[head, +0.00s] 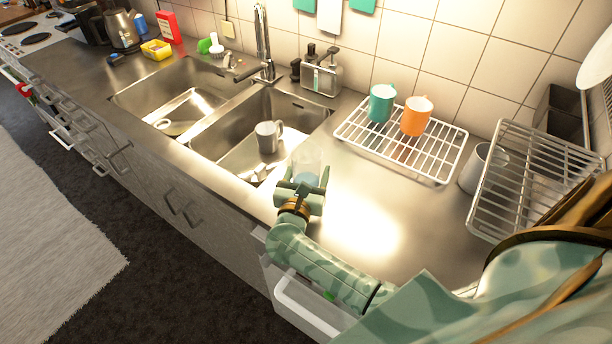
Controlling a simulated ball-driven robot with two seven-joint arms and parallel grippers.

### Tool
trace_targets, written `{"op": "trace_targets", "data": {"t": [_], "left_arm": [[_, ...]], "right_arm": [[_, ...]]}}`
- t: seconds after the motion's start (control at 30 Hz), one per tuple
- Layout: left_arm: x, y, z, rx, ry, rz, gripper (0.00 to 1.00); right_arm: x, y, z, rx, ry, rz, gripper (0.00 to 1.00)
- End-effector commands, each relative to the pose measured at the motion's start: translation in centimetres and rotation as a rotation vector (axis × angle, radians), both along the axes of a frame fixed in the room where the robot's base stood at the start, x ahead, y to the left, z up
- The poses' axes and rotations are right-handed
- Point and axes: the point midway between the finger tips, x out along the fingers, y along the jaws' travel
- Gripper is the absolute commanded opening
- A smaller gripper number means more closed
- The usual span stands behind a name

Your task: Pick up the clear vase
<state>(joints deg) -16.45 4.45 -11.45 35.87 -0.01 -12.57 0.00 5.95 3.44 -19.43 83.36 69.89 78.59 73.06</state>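The clear vase (308,158) stands on the steel counter just right of the right-hand sink basin, near the counter's front. It is see-through and its lower part is partly hidden by my gripper. My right gripper (306,174), on the green camouflage arm coming in from the lower right, is at the near side of the vase. Its fingers are spread apart, one to each side of the vase's lower part. I cannot make out whether they touch the glass. My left gripper is not in view.
A grey mug (268,137) stands in the right sink basin. A white wire rack (443,166) holds a teal mug (381,104) and an orange mug (416,117). A white mug (474,168) and a dish rack (530,180) are at the right. Soap bottles (322,76) stand behind. The counter right of the vase is clear.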

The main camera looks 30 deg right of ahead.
Motion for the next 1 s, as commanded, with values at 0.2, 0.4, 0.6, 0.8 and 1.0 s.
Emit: {"op": "trace_targets", "data": {"t": [0.2,0.4,0.6,0.8,1.0], "left_arm": [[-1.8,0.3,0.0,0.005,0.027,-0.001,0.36],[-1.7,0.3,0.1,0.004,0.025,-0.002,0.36],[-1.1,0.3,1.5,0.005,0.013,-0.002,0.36],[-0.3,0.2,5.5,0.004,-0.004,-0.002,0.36],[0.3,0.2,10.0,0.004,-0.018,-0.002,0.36]], "right_arm": [[0.0,0.0,0.0,0.001,-0.001,-0.001,0.3],[0.0,0.0,0.0,0.001,0.001,-0.001,0.3],[0.0,0.0,2.0,0.002,-0.002,-0.001,0.3],[-1.7,0.9,6.3,0.004,-0.001,0.0,0.3],[-5.9,3.0,10.6,0.004,0.001,0.0,0.3]]}}
